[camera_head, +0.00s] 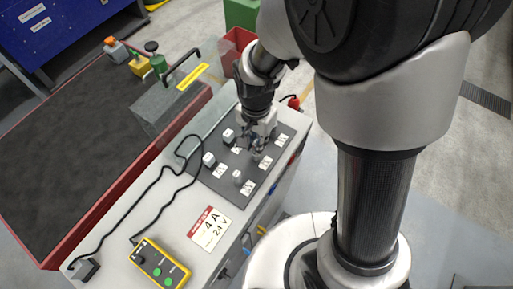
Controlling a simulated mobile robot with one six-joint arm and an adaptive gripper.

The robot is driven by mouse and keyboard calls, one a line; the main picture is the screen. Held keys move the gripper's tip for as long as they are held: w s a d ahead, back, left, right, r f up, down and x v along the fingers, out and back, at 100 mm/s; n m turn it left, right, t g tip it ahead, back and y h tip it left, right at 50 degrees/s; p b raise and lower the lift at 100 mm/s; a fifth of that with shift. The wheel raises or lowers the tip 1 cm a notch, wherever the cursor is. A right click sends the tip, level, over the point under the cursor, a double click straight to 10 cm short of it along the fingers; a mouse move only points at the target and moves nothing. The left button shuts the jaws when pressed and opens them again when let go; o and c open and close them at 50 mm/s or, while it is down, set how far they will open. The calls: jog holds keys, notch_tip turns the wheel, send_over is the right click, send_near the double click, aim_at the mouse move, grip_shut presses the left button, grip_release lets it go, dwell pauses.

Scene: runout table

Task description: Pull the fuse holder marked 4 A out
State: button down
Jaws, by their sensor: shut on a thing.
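A dark panel (216,184) on the grey bench top carries several small fuse holders with white labels. A white-topped holder (228,134) and another white-topped holder (209,158) are on its left side. A grey holder (238,176) is near its front. My gripper (257,148) points down over the right part of the panel, shut on a fuse holder that its fingers mostly hide. Whether that holder is seated or lifted cannot be told. The small labels, such as the one (266,162) beside the gripper, are too small to read.
A sign (209,229) reading 4 A 24 V lies in front of the panel. A yellow control box (159,264) with green buttons and a black cable (153,184) are at the front left. A clear guard (169,107) stands behind the panel, beside the dark runout table (75,135).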

jog(key=shift+r+p, duration=1.3)
jog(key=shift+r, duration=0.4)
